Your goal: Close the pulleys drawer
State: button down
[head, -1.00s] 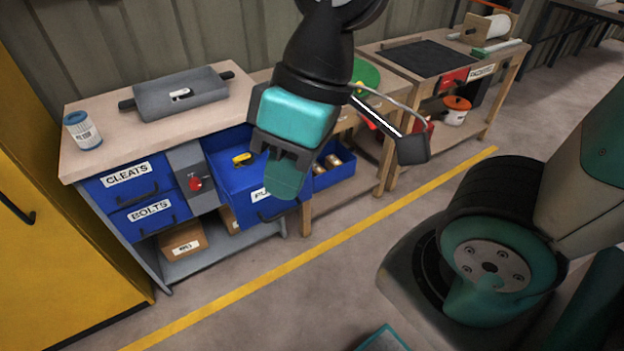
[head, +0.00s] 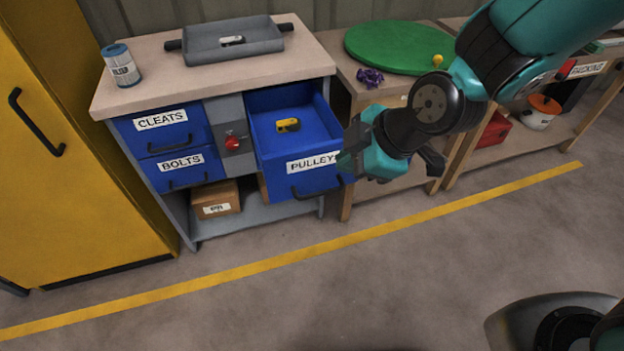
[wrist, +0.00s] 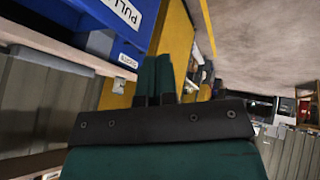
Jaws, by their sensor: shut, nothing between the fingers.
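The blue pulleys drawer (head: 301,180) is pulled out from the right side of the grey cabinet under the bench. Its label reads "PULLEY", its right end covered by my gripper, and a dark handle sits below. A yellow part (head: 288,125) lies inside. My gripper (head: 347,163) is shut and empty at the right end of the drawer front; I cannot tell whether it touches. In the wrist view my closed teal fingers (wrist: 165,78) point away from the camera, with part of the labelled drawer front (wrist: 110,22) at upper left.
The cleats drawer (head: 165,135) and bolts drawer (head: 186,172) are shut, with a red knob (head: 232,142) beside them. A filter can (head: 122,66) and a grey tray (head: 250,48) stand on top. A yellow cabinet (head: 70,160) stands left. The floor in front is clear.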

jog(key=n+b, duration=0.1)
send_near(299, 172)
notch_tip(299, 172, down, 5)
jog(key=s+a, duration=0.2)
jog(key=s, duration=0.1)
jog(key=w, duration=0.3)
jog(key=shift+w+a, duration=0.3)
jog(key=shift+a, duration=0.05)
jog(key=shift+w+a, duration=0.1)
jog(key=shift+w, duration=0.3)
jog(key=shift+w, duration=0.15)
